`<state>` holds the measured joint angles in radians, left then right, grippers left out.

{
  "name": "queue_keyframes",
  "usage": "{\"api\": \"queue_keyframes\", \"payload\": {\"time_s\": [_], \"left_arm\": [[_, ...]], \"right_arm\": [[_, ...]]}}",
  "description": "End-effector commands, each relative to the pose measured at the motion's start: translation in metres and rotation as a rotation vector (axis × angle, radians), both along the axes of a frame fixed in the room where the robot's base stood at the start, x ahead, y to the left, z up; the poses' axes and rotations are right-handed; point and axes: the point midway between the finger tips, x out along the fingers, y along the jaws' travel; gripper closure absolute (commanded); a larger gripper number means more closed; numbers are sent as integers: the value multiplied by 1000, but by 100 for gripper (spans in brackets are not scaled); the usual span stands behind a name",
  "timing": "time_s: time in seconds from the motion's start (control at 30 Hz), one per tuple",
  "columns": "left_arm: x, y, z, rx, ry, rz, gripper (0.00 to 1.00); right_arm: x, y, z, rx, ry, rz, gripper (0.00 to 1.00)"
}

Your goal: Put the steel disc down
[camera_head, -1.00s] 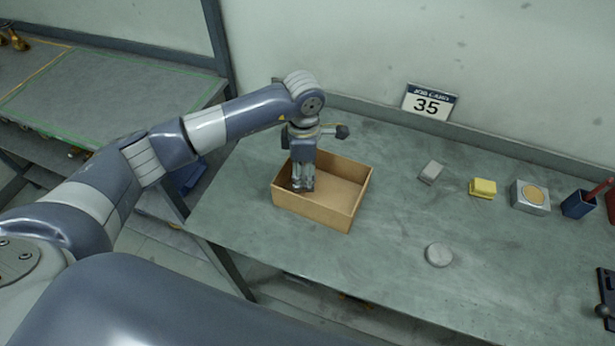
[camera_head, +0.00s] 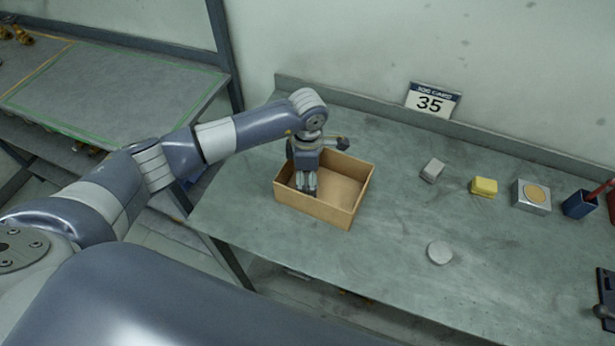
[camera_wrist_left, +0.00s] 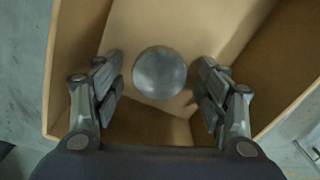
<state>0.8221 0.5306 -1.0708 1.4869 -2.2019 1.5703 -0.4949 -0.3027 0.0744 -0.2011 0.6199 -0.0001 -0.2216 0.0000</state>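The steel disc (camera_wrist_left: 159,73) is a round, dull grey piece inside the tan open-topped box (camera_head: 318,207). In the left wrist view it lies between the two fingers of my left gripper (camera_wrist_left: 159,92), with a gap on each side. My left gripper is open and points down into the box; in the head view its fingers (camera_head: 307,188) are near the box's left side. The disc is hidden from the head view by the box wall and the gripper. My right gripper is not in view.
On the grey-green table (camera_head: 375,265) stand a light round piece (camera_head: 440,253), a grey block (camera_head: 432,170), a yellow block (camera_head: 484,187), a metal block with a tan round top (camera_head: 531,196) and a blue cup (camera_head: 578,205). A card reading 35 (camera_head: 431,102) leans at the back.

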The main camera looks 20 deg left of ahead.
Motion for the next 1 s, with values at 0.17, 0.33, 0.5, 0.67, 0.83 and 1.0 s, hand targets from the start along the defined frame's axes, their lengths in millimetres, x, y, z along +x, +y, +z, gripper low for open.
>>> {"api": "queue_keyframes", "payload": {"time_s": [0.17,0.33,0.5,0.67,0.83,1.0], "left_arm": [[0,0,0,0,0,0,33],[1,0,9,0,-3,-1,33],[2,0,40,-1,-8,-2,33],[1,0,76,0,-6,-2,33],[1,0,105,0,-3,-1,33],[0,0,121,-1,-1,0,33]], "right_arm": [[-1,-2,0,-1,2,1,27],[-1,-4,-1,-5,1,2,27],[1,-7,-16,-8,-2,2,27],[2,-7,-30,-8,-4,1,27],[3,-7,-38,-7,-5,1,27],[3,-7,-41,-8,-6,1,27]]}}
